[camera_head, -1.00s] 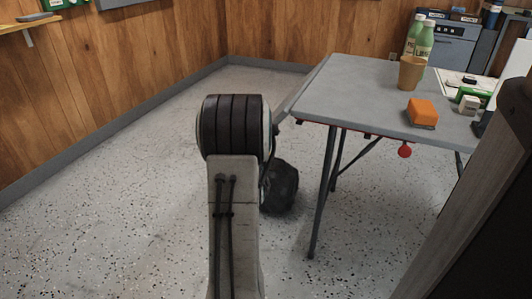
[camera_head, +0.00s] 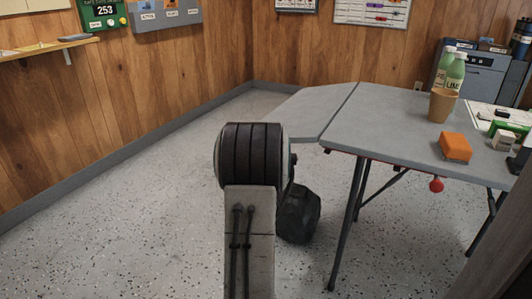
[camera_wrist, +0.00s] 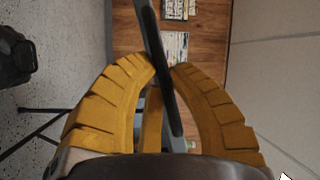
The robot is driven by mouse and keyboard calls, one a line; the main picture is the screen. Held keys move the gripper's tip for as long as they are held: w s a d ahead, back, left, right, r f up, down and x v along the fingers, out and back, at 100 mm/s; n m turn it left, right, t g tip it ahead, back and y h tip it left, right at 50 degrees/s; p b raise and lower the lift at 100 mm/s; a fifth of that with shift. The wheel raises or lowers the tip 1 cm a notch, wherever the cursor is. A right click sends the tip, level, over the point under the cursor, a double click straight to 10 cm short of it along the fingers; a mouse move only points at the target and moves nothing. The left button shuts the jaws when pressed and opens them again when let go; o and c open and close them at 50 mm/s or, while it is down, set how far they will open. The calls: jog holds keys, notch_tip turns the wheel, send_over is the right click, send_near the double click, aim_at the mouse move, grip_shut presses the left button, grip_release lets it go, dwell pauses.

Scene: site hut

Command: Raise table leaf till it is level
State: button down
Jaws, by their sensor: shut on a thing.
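The grey table leaf (camera_head: 302,112) joins the left side of the grey tabletop (camera_head: 390,125) along a dark seam. The leaf looks close to level with the tabletop; a small tilt is hard to judge. My arm covers its near left corner in the head view. In the head view my wrist hides the fingers. A red knob (camera_head: 436,185) hangs below the tabletop's front edge.
A dark table leg (camera_head: 346,230) stands right of my arm. The speckled floor at left is clear. A wall shelf (camera_head: 45,47) is at upper left.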

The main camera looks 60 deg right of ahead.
jog(key=shift+r, duration=0.45)
jog(key=c, duration=1.1)
grip_release()
jog(key=shift+f, duration=0.2)
jog(key=shift+v, duration=3.75)
jog(key=shift+s, duration=0.1)
jog(key=shift+c, duration=0.4)
